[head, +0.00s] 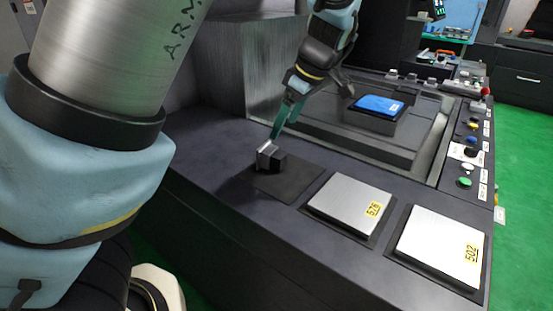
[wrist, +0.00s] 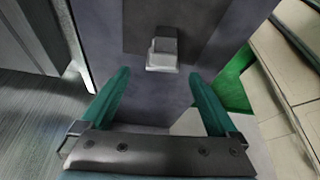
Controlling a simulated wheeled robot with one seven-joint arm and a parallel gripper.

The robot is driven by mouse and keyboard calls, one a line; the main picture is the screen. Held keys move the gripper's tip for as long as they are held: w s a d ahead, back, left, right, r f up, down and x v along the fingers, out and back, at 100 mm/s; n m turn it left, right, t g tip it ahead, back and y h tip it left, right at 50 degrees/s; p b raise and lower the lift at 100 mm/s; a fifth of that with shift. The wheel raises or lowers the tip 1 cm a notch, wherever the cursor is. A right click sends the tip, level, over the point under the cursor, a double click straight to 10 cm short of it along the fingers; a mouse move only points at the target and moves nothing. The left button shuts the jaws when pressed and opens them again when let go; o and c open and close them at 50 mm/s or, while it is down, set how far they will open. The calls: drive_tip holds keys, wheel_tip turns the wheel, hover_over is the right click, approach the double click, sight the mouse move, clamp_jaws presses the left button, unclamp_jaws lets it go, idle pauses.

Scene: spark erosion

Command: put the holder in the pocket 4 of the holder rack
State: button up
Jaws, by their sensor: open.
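A small block (head: 267,158), silver with a darker side, stands at the edge of a dark square pad on the bench; I take it to be the holder. In the wrist view the holder (wrist: 162,54) is a grey block just beyond the fingertips and roughly centred between them. My gripper (head: 276,136) comes down from above, its teal fingers close over the block. In the wrist view my gripper (wrist: 160,75) is open, with nothing between its fingers. I cannot clearly make out a holder rack or its pocket 4.
Two silver plates marked 576 (head: 350,202) and 502 (head: 440,246) lie right of the dark pad (head: 292,181). A blue block (head: 378,104) sits in the recessed machine bed behind. A panel with coloured buttons (head: 468,155) runs along the right. Small items (head: 430,82) stand at the back.

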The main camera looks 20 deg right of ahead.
sight(272, 150)
drive_tip(key=x, duration=0.5)
drive_tip(key=shift+f+p, duration=0.15)
drive_tip(key=shift+p, duration=0.25)
drive_tip(key=p+x, duration=0.1)
drive_tip(key=x, duration=0.1)
drive_tip(key=p+x, duration=0.1)
drive_tip(key=x, duration=0.1)
drive_tip(key=shift+s+a, duration=0.2)
drive_tip(key=shift+a, duration=0.15)
drive_tip(key=shift+w+a+f, duration=0.1)
drive_tip(key=shift+w+f, duration=0.1)
drive_tip(key=shift+f, duration=0.45)
drive_tip(key=shift+c, duration=0.2)
clamp_jaws()
